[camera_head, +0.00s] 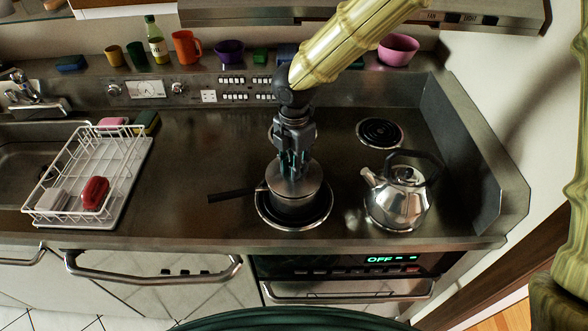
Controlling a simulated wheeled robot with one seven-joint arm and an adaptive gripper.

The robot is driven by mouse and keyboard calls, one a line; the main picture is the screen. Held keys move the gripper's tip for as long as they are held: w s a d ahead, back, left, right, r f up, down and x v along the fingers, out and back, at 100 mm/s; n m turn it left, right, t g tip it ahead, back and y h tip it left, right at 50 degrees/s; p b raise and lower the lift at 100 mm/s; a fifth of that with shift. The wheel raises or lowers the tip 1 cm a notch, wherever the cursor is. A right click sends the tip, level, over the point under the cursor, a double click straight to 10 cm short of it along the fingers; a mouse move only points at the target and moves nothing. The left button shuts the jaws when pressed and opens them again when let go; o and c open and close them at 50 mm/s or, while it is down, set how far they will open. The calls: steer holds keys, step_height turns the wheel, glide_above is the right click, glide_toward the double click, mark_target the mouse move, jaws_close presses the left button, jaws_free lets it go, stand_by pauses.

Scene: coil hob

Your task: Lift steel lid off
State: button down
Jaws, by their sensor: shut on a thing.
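A steel lid (309,187) sits over a small pot (294,208) with a dark handle pointing left. The pot stands on the front left coil of the hob. I cannot tell whether the lid touches the pot's rim or is slightly raised. My gripper (294,172) points down over the middle of the lid and is shut on it, most likely at its knob. The knob is hidden by the fingers.
A steel kettle (397,199) stands close on the right. A bare coil (380,133) lies behind it. A white dish rack (130,170) holding a red item (95,193) stands at the left. The counter between rack and pot is clear. Cups and a bottle line the back ledge.

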steer(key=shift+s+r+b, duration=0.25)
steer(key=shift+r+b, duration=0.25)
steer(key=shift+r, duration=0.55)
steer(key=s+a+r, duration=0.2)
steer(key=s, duration=0.5)
steer(key=s+a+r, duration=0.2)
steer(key=s, duration=0.6)
steer(key=shift+r+b, duration=0.15)
steer(key=shift+b, duration=0.25)
steer(key=shift+r, duration=0.1)
